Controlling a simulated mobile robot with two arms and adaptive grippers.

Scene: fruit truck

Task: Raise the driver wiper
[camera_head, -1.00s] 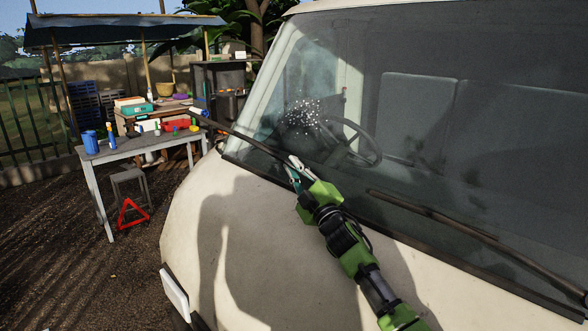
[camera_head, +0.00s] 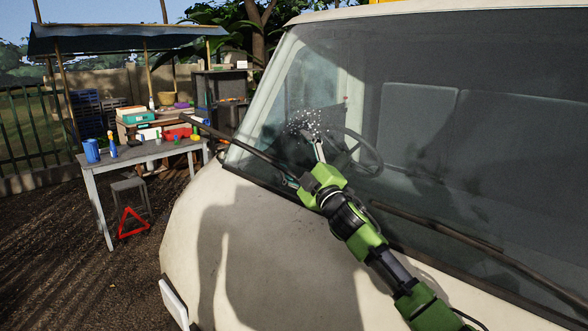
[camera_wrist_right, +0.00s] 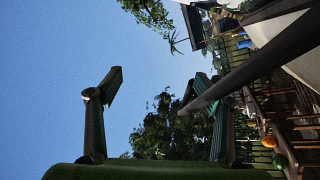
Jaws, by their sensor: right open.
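The driver wiper (camera_head: 240,143) is a long dark bar in front of the steering-wheel side of the windshield. Its left end sticks out past the windshield's left edge in the head view. My right gripper (camera_head: 303,163) is open at the wiper's right part, with one finger pointing up in front of the glass and the other low beside the bar. In the right wrist view, a dark bar (camera_wrist_right: 265,62) crosses the right finger and ends between the spread fingers of the gripper (camera_wrist_right: 160,88). Whether they touch is unclear. My left gripper is not in view.
A second wiper (camera_head: 480,245) lies along the windshield's lower edge at right. The van's pale front (camera_head: 270,260) fills the space below. A grey table (camera_head: 140,155), a stool and a red warning triangle (camera_head: 131,222) stand at left, with dark ground between.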

